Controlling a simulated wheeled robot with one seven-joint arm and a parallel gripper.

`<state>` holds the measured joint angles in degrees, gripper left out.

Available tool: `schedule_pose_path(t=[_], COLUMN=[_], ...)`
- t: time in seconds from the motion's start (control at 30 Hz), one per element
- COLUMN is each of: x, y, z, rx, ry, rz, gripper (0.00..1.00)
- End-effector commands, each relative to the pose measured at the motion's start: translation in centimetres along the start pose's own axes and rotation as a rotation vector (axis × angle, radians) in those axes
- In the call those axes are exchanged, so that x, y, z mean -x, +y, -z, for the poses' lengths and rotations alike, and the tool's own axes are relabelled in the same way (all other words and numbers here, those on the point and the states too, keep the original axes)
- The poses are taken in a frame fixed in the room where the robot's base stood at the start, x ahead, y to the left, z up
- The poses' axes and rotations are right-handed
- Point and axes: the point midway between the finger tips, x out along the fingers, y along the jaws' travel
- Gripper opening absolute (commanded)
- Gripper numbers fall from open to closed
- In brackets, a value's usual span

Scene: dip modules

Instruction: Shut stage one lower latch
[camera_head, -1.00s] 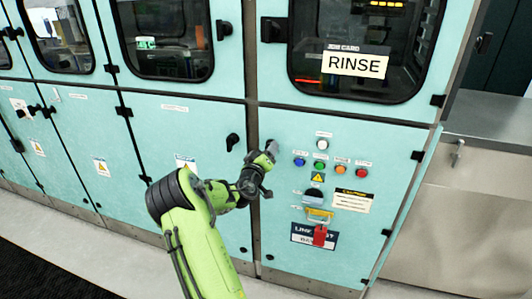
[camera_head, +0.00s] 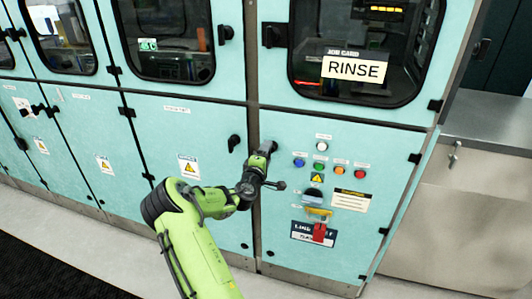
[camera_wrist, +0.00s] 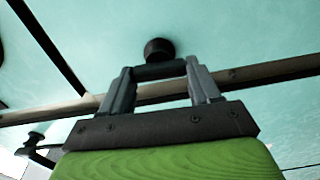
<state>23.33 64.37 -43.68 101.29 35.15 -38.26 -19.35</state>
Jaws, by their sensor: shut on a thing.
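A small black latch with a round hub (camera_wrist: 158,46) and a bar handle (camera_wrist: 160,71) sits on a pale teal panel in the wrist view. The two grey fingers of my gripper (camera_wrist: 162,78) stand on either side of the bar and are shut on it. In the head view my gripper (camera_head: 266,150) is against the upper left of the lower panel with coloured buttons (camera_head: 285,215), and covers the latch there. The handle's exact angle is hidden in that view.
A similar black latch (camera_head: 233,143) is on the neighbouring lower panel, close left of my gripper. An upper door latch (camera_head: 273,35) is above. A metal counter (camera_head: 490,140) stands at far right.

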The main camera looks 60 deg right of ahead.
Motion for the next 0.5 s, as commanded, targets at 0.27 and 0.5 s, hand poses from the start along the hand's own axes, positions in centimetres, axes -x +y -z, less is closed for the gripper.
schedule_pose_path(t=[0.27, 0.5], x=[0.01, 0.01], y=[0.00, -0.04], z=[0.14, 0.14], rx=[0.059, 0.067], ry=[0.003, 0.003], rz=[0.000, -0.001], gripper=[0.31, 0.31])
